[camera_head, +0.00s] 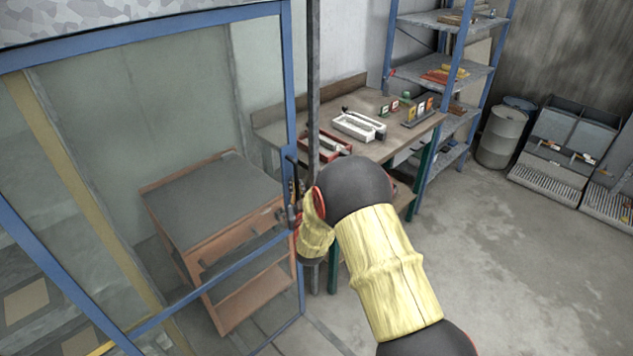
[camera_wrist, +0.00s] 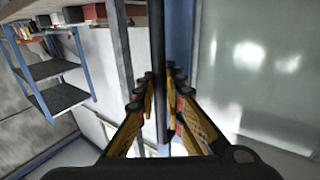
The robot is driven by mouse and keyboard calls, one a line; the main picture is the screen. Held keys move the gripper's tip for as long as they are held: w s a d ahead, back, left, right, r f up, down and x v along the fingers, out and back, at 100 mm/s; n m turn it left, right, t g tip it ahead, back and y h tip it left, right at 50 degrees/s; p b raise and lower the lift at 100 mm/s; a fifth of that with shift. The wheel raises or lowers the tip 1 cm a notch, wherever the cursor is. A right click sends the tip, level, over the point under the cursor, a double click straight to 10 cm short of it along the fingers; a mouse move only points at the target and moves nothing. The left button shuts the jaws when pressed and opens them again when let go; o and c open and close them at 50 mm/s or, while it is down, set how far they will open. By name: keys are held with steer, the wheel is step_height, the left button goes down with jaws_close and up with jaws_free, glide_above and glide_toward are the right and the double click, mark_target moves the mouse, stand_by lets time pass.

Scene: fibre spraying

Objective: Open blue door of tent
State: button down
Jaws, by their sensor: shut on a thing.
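The blue-framed tent door (camera_head: 289,75) with its clear panel fills the left of the head view. Its blue frame also shows in the wrist view (camera_wrist: 179,30), just behind the fingers. My gripper (camera_wrist: 160,88) is shut on a dark upright bar (camera_wrist: 158,45), which looks like the door handle; a finger lies on either side of it. In the head view my gripper (camera_head: 296,208) is at the door's right edge, partly hidden by my yellow-sleeved arm. I cannot tell from these frames whether the door is ajar.
A grey pole (camera_head: 313,70) stands just right of the door edge. Behind it is a workbench (camera_head: 388,148) with trays and small items. A blue shelf rack (camera_head: 451,50), a metal drum (camera_head: 501,135) and grey bins (camera_head: 570,140) stand farther back. The floor at right is clear.

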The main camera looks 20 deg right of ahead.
steer(key=b, duration=0.2)
glide_toward(189, 238)
steer(key=x, duration=0.5)
steer(key=c, duration=1.9)
jaws_free()
steer(key=v, duration=1.2)
steer(key=shift+f, duration=0.1)
